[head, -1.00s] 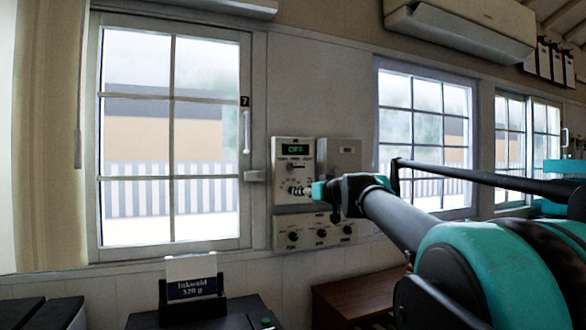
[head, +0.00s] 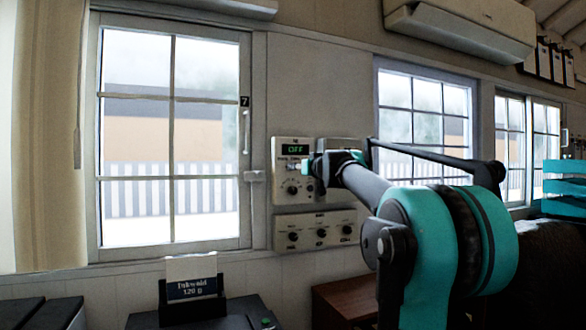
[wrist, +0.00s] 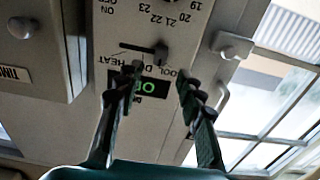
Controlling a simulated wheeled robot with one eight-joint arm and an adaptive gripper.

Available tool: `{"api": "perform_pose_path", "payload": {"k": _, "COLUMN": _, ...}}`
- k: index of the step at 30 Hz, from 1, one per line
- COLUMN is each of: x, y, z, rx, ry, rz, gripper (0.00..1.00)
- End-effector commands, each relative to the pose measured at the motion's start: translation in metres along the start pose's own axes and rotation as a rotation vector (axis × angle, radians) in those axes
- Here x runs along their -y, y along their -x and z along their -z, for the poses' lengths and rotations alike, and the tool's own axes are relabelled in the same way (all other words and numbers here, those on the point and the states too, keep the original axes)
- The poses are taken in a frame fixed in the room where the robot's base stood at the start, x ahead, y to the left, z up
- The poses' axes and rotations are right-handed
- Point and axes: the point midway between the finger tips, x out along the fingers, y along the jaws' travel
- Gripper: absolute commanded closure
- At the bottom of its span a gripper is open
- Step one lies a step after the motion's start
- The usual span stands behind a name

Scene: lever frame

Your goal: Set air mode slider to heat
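The control panel (head: 283,184) is on the wall right of the large window, with a green display (head: 295,149) reading OFF. In the wrist view, where the panel lettering is upside down, the air mode slider (wrist: 161,53) is a dark knob at the right part of a short horizontal slot. The HEAT label (wrist: 112,59) is by the slot's left end; other mode labels are partly hidden by my fingers. My gripper (wrist: 160,73) is open, its fingertips either side of the slider knob; contact cannot be told. In the head view my gripper (head: 310,166) is at the panel's right side.
A round dial (head: 292,189) is on the panel below the slider in the head view. A lower box with several knobs (head: 320,233) is under it. A grey box (wrist: 35,50) adjoins the panel. A window handle (wrist: 230,45) is close by on the other side.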

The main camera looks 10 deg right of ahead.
Motion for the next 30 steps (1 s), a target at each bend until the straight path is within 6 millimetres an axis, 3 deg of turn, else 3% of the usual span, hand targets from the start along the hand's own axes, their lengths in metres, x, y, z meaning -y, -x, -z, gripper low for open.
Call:
{"api": "perform_pose_path", "payload": {"k": 3, "x": 0.0, "y": -0.022, "z": 0.0, "rx": 0.0, "ry": 0.0, "rz": 0.001, "gripper": 0.62}}
{"api": "perform_pose_path", "payload": {"k": 10, "x": 0.0, "y": -0.051, "z": 0.0, "rx": 0.0, "ry": 0.0, "rz": 0.001, "gripper": 0.62}}
{"api": "perform_pose_path", "payload": {"k": 24, "x": 0.0, "y": -0.061, "z": 0.0, "rx": 0.0, "ry": 0.0, "rz": 0.0, "gripper": 0.62}}
{"api": "perform_pose_path", "payload": {"k": 30, "x": 0.0, "y": -0.061, "z": 0.0, "rx": 0.0, "ry": 0.0, "rz": 0.0, "gripper": 0.87}}
